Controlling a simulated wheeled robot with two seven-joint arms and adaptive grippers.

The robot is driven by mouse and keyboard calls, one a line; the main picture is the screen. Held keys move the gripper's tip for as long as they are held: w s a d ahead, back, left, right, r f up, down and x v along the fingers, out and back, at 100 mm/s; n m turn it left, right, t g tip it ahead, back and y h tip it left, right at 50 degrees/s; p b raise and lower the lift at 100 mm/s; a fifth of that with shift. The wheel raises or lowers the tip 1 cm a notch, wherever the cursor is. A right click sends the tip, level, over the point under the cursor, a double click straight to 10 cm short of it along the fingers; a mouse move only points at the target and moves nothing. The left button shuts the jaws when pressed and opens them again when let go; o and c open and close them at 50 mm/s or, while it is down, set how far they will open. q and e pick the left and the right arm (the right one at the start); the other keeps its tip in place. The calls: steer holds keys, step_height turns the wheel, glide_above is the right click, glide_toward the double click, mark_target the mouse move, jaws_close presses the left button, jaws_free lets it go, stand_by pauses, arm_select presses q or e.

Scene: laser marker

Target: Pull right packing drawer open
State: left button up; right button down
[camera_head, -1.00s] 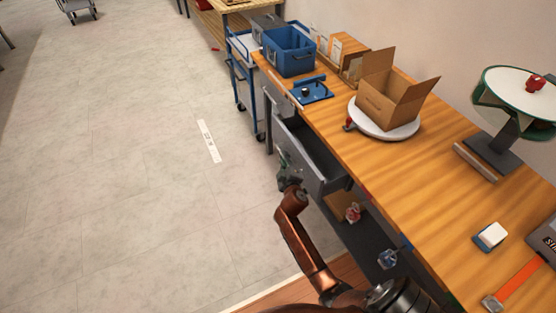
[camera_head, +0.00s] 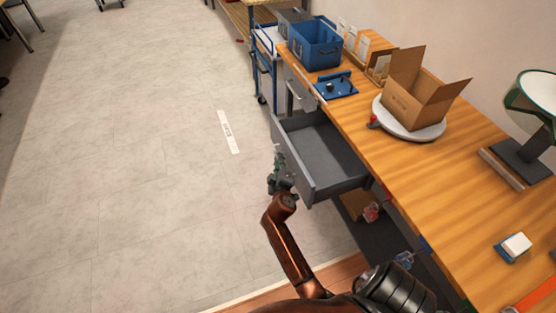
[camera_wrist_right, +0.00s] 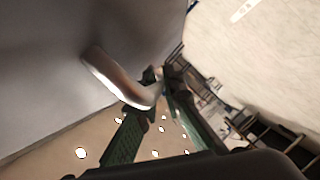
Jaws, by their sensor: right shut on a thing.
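The grey packing drawer (camera_head: 318,158) stands well out from under the wooden workbench in the head view, and its inside looks empty. My right gripper (camera_head: 278,176) is at the outer face of the drawer front. In the right wrist view, the metal handle (camera_wrist_right: 112,80) runs across the grey drawer front (camera_wrist_right: 60,60). The green fingers of my right gripper (camera_wrist_right: 152,108) are shut on the end of this handle. My left gripper is not in view.
The workbench (camera_head: 420,170) carries an open cardboard box (camera_head: 412,100) on a white turntable, a blue bin (camera_head: 315,45) and a blue fixture (camera_head: 336,86). A blue trolley (camera_head: 262,65) stands beyond. The floor (camera_head: 130,170) left of the drawer is clear.

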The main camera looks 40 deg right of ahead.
steer(key=c, duration=2.3)
jaws_free()
step_height(320, 180, up, 10)
steer(key=shift+a+r, duration=0.1)
